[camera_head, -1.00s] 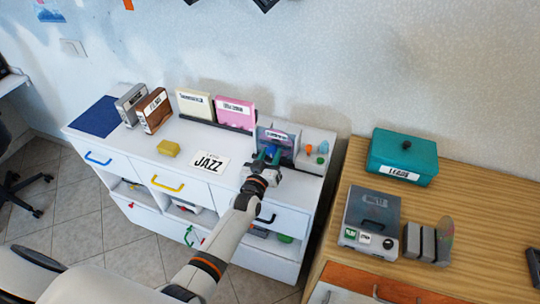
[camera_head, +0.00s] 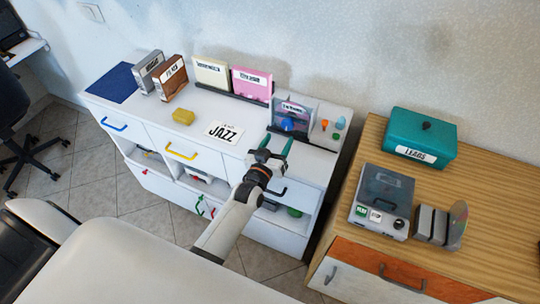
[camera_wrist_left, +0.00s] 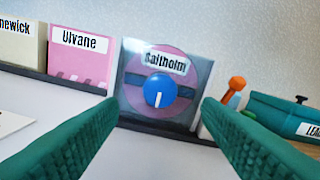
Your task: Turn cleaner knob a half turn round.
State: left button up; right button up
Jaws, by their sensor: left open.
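The blue round knob (camera_head: 289,124) sits on the front of an upright clear case labelled "Saltholm" (camera_head: 291,109), with a disc showing behind it. In the left wrist view the knob (camera_wrist_left: 159,91) faces me, and its white mark points down. My left gripper (camera_head: 279,145) is open and empty, its green fingers pointing toward the case. The knob shows between the two fingers in the wrist view, with a gap in front of it, untouched. My right gripper is not in view.
An orange-topped peg (camera_wrist_left: 236,86) stands just right of the case. A pink "Ulvane" case (camera_head: 252,84) stands to its left. A "JAZZ" card (camera_head: 223,132) lies on the white cabinet top. A teal box (camera_head: 420,138) and a grey disc device (camera_head: 383,200) stand on the wooden cabinet.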

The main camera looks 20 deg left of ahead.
pick_arm(q)
jog(key=s, duration=0.5)
jog(key=shift+s+b, duration=0.35)
jog(key=shift+s, duration=0.05)
